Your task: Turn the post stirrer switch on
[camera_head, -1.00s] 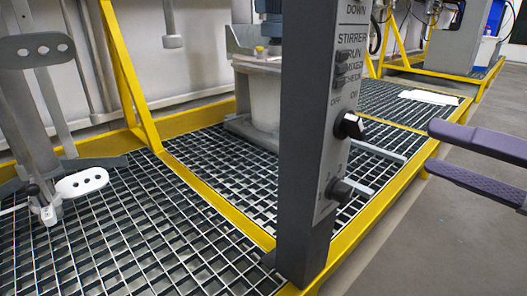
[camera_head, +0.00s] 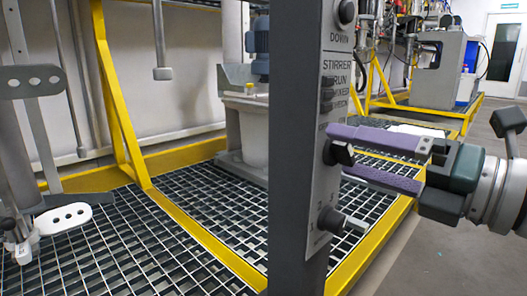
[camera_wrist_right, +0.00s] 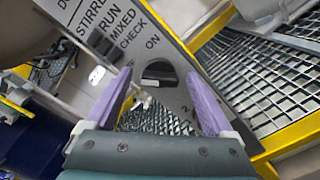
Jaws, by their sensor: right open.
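The stirrer switch is a black rotary knob (camera_head: 341,153) on the lettered panel of a grey post (camera_head: 297,150). In the right wrist view the knob (camera_wrist_right: 159,74) lies between my purple fingers, with "ON" printed beside it. My right gripper (camera_head: 350,153) is open, its fingertips at the knob, one above and one below in the head view. I cannot tell whether the fingers touch the knob. A second black knob (camera_head: 331,219) sits lower on the same panel. My left gripper is not in view.
Small black buttons (camera_head: 327,95) and an upper knob (camera_head: 346,11) are on the panel above the switch. A yellow-edged grating platform (camera_head: 175,215) surrounds the post. A white drum (camera_head: 250,130) stands behind it. Open grey floor (camera_head: 470,220) lies to the right.

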